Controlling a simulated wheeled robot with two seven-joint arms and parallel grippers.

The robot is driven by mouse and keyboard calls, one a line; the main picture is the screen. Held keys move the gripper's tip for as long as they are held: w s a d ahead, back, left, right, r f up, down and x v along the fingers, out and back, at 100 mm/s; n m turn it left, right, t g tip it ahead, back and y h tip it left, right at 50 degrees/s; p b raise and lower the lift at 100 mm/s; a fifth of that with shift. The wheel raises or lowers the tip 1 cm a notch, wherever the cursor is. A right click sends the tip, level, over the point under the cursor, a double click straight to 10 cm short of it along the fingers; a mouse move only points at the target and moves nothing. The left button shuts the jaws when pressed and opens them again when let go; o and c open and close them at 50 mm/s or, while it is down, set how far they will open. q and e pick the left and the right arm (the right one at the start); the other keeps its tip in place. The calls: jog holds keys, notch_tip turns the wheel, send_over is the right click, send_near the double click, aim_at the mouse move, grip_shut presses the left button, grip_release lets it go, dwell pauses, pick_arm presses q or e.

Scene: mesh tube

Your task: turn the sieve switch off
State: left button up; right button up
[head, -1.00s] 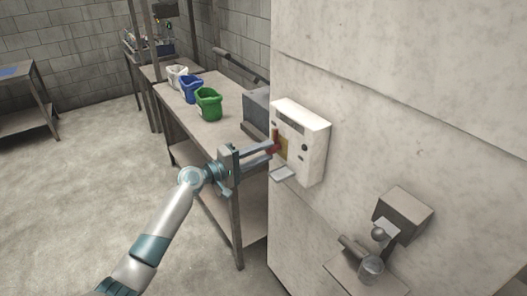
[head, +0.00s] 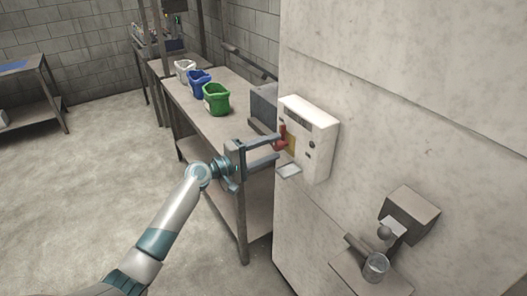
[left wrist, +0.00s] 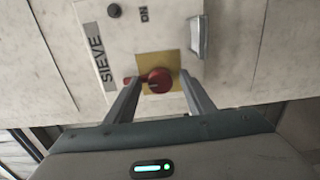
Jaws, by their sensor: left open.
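The sieve switch is a red knob with a short lever on a yellow plate (left wrist: 175,62), on a white box (head: 322,140) fixed to the pale wall. The red switch (head: 281,143) shows beside my left gripper (head: 279,147) in the head view. In the left wrist view the round red knob (left wrist: 159,80) sits between my open fingers, and its lever points left, close to the left finger's tip. Contact cannot be told. The box carries a "SIEVE" label (left wrist: 106,48) and an "ON" mark (left wrist: 144,13). My right gripper is out of view.
A long table (head: 205,118) with white, blue and green bags (head: 216,99) stands left of the wall. A grey wall fixture with a metal cup (head: 376,267) is at lower right.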

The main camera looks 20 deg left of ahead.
pick_arm(q)
jog(key=shift+a, duration=0.1)
jog(key=shift+s+a+f+b, duration=0.15)
jog(key=shift+s+a+b, duration=0.2)
jog(key=shift+s, duration=0.2)
jog(key=b+v, duration=0.6)
jog(key=v, duration=1)
